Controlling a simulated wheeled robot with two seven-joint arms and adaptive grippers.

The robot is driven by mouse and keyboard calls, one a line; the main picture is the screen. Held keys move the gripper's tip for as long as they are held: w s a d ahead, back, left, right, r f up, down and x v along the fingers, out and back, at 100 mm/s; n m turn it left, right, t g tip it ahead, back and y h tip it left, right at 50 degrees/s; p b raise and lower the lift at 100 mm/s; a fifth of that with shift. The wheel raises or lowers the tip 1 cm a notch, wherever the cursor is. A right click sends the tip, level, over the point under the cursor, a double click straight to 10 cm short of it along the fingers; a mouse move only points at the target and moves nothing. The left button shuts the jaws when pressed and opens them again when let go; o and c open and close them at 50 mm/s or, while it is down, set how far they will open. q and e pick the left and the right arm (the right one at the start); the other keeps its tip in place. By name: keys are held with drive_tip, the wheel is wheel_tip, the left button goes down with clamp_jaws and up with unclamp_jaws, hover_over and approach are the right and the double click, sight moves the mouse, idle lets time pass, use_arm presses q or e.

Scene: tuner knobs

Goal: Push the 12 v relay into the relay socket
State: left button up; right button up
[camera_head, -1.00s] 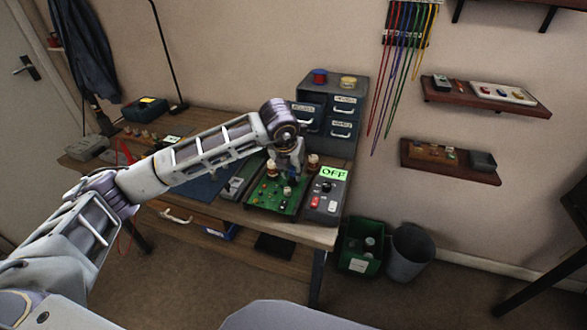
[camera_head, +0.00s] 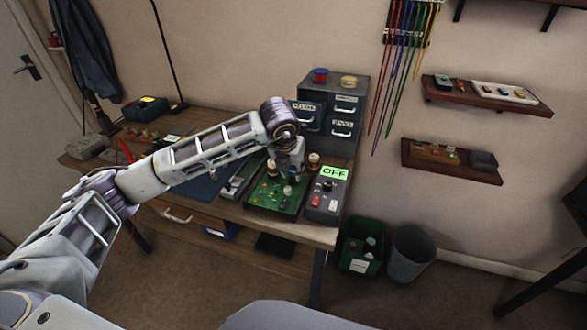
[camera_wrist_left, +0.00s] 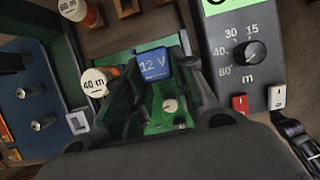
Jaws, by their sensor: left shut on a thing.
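My left gripper (camera_head: 292,168) points down over the green circuit board (camera_head: 262,205) on the bench. In the left wrist view, the blue 12 V relay (camera_wrist_left: 155,66) sits between the ends of the gripper's dark fingers, label facing the camera, and the gripper is shut on it. The relay is small and dark in the head view (camera_head: 293,174). The relay socket is not clearly visible; the fingers and relay cover that part of the board. I cannot tell whether the relay touches the socket. My right gripper is not in view.
The "40 m" knob (camera_wrist_left: 97,83) stands close to the fingers. A drawer cabinet (camera_head: 343,108) stands behind. Green and grey bins are on the floor.

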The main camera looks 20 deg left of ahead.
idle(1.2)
use_arm(q)
drive_tip(key=shift+f+b, duration=0.75)
drive_tip(key=shift+b, duration=0.5)
idle(2.0)
drive_tip(key=o, duration=1.1)
drive_tip(key=shift+v, duration=6)
drive_tip(key=shift+d+r, duration=0.1)
wheel_tip(320, 180, up, 9)
drive_tip(key=p, duration=0.9)
